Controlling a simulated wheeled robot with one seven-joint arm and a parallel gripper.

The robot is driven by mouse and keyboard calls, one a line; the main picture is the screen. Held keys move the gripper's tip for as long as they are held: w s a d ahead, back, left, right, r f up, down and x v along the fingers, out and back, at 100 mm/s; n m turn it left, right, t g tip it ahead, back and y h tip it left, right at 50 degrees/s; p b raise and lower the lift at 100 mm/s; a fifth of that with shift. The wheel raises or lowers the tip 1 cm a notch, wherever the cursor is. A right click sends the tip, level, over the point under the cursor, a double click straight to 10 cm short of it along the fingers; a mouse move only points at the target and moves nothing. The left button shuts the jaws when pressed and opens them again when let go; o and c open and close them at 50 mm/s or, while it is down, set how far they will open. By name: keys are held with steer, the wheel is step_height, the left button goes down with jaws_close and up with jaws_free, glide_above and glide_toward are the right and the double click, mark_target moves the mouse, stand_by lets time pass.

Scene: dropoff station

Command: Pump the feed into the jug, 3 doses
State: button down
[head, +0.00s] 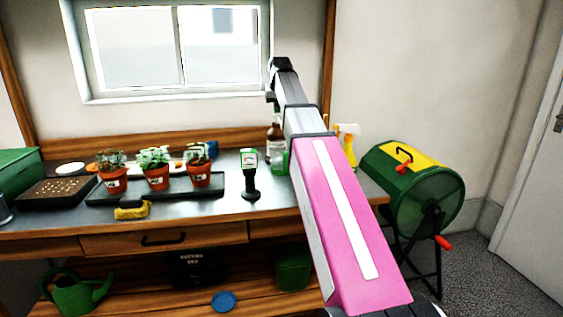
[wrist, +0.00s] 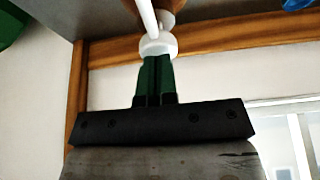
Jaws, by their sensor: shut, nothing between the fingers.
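A brown bottle (head: 274,133) with a pale label stands at the back of the bench, partly behind my arm. Its white pump head (wrist: 158,44) and slim white spout show in the wrist view, with the brown bottle (wrist: 167,20) beyond. A green vessel (head: 280,165), perhaps the jug, stands in front of the bottle, partly hidden by my arm. My gripper (wrist: 155,60) is shut and empty, its dark green fingertips at the pump head. I cannot tell whether they touch it. In the head view my gripper (head: 270,97) is small, just above the bottle.
A black and green handheld device (head: 250,175) stands left of the green vessel. Three potted plants sit on a tray (head: 110,199), with a yellow brush (head: 132,210) in front. A yellow spray bottle (head: 349,145) stands to the right. A green drum (head: 425,195) is beyond the bench's right end.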

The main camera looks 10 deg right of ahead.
steer(key=shift+f, duration=0.55)
steer(key=shift+r, duration=1.65)
steer(key=shift+f, duration=0.2)
steer(key=shift+f, duration=1.45)
steer(key=shift+r, duration=1.65)
steer(key=shift+f, duration=0.15)
